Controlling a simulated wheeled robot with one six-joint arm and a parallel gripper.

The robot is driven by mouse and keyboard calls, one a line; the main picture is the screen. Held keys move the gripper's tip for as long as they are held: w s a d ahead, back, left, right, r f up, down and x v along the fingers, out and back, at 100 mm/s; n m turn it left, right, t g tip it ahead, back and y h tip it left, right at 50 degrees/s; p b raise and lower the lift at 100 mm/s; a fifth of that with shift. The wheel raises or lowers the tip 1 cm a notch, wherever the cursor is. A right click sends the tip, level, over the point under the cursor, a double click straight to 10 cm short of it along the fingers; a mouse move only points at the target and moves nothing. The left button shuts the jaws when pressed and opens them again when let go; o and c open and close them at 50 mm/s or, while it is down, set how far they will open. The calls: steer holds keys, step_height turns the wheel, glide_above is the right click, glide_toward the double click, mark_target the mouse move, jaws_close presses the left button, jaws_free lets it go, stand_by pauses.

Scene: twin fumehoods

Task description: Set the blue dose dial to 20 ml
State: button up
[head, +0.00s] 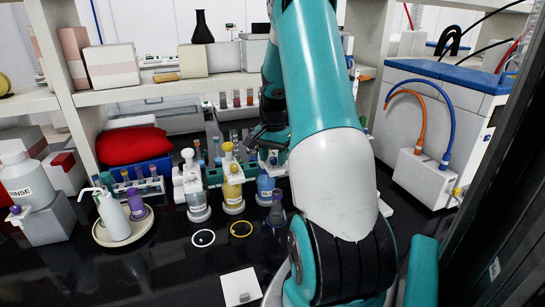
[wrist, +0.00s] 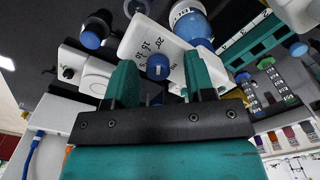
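The blue dose dial (wrist: 158,67) sits on a white panel (wrist: 142,42) printed with a scale of numbers, in the wrist view. A small pale mark shows on the dial, but I cannot tell which number it is set to. My gripper (wrist: 160,62) is open, with one green finger on each side of the dial and visible gaps between. A bottle with blue contents (head: 266,188) stands right of the yellow one in the head view; a blue-and-white bottle also shows in the wrist view (wrist: 190,22). My arm hides the dial in the head view.
A clear-contents bottle (head: 197,198) and a yellow bottle (head: 233,190) stand left of the blue one. A green rack (wrist: 262,38) is close to the right finger. A white-and-blue machine (head: 440,130) stands at the right.

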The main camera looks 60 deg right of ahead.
mark_target(272, 158)
step_height(272, 158, up, 18)
steer(key=b, duration=0.3)
steer(key=shift+f, duration=0.25)
steer(key=shift+w, duration=0.1)
stand_by(0.3)
steer(key=w+a+f+n+t+y+b, duration=0.15)
steer(key=a+n, duration=0.55)
steer(key=a, duration=0.8)
steer(key=w+a+f+n, duration=0.2)
steer(key=a+n, duration=0.4)
steer(key=a, duration=0.9)
steer(key=s+a+f+n+y, duration=0.1)
steer(key=s+a+f+n, duration=0.1)
steer(key=s+a+n, duration=0.3)
steer(key=s+a+f+n+g+y, duration=0.1)
steer(key=s+a+f+n, duration=0.1)
steer(key=s+a+n, duration=0.4)
steer(key=s+a, duration=0.4)
steer(key=a, duration=0.3)
steer(key=shift+s+a+f+y, duration=0.35)
steer(key=shift+s, duration=0.05)
steer(key=shift+g, duration=0.25)
